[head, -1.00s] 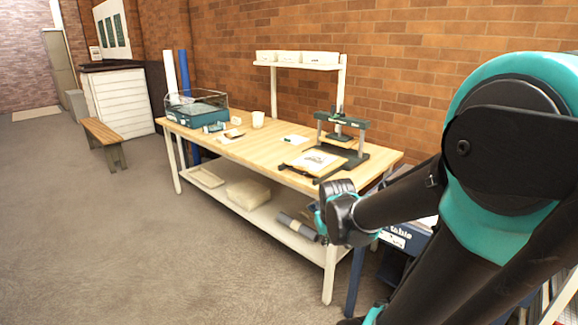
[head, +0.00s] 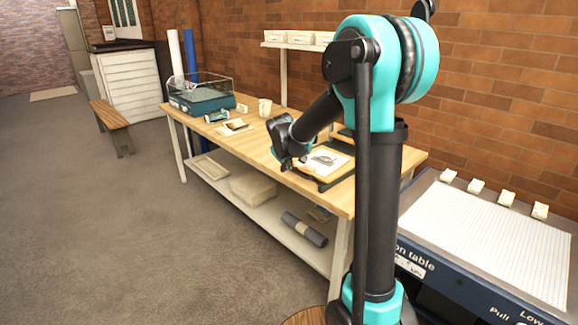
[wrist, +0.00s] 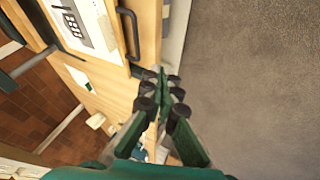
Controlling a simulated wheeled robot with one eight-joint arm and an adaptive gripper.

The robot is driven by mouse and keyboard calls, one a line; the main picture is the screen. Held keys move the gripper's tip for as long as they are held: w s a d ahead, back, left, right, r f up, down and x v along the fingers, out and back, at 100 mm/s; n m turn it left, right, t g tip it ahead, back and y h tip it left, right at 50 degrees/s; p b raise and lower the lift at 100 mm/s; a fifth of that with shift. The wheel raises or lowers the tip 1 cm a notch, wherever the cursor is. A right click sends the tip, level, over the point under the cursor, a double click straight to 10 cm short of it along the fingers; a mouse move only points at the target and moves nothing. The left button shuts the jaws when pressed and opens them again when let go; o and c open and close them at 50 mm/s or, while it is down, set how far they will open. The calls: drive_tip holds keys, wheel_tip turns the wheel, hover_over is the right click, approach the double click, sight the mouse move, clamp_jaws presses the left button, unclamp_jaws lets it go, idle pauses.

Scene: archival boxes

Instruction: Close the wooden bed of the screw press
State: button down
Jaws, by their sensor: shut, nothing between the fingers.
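The wooden bed (head: 307,166) of the screw press is drawn out toward the table's front edge, with a printed sheet (head: 325,160) lying on it. The wrist view shows the bed (wrist: 111,42) at the top, with a dark handle (wrist: 137,36) along its front edge. Most of the press frame is hidden behind my arm in the head view. My gripper (head: 287,166) is shut and empty at the table's front edge, left of the bed in the head view. In the wrist view its fingertips (wrist: 163,76) are together, apart from the handle.
On the wooden table (head: 252,140) stand a mug (head: 265,108) and a blue tray with a clear cover (head: 203,98). A table with a white gridded top (head: 490,245) is at the right. The floor (head: 130,230) in front is clear.

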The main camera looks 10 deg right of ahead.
sight(325, 160)
drive_tip(key=shift+w+d+f, duration=0.7)
drive_tip(key=shift+w+f, duration=0.35)
drive_tip(key=shift+f, duration=0.15)
drive_tip(key=shift+w+d+f, duration=0.75)
drive_tip(key=shift+w+f, duration=0.3)
drive_tip(key=shift+f, duration=0.15)
drive_tip(key=shift+w+d+f, duration=0.7)
drive_tip(key=shift+w+f, duration=0.35)
drive_tip(key=shift+f, duration=0.15)
drive_tip(key=shift+w+d, duration=0.35)
drive_tip(key=shift+d, duration=0.15)
drive_tip(key=w+d, duration=0.3)
drive_tip(key=d, duration=0.1)
drive_tip(key=w+d, duration=0.3)
drive_tip(key=d, duration=0.2)
drive_tip(key=w+d, duration=0.4)
drive_tip(key=d, duration=0.1)
drive_tip(key=shift+w, duration=0.1)
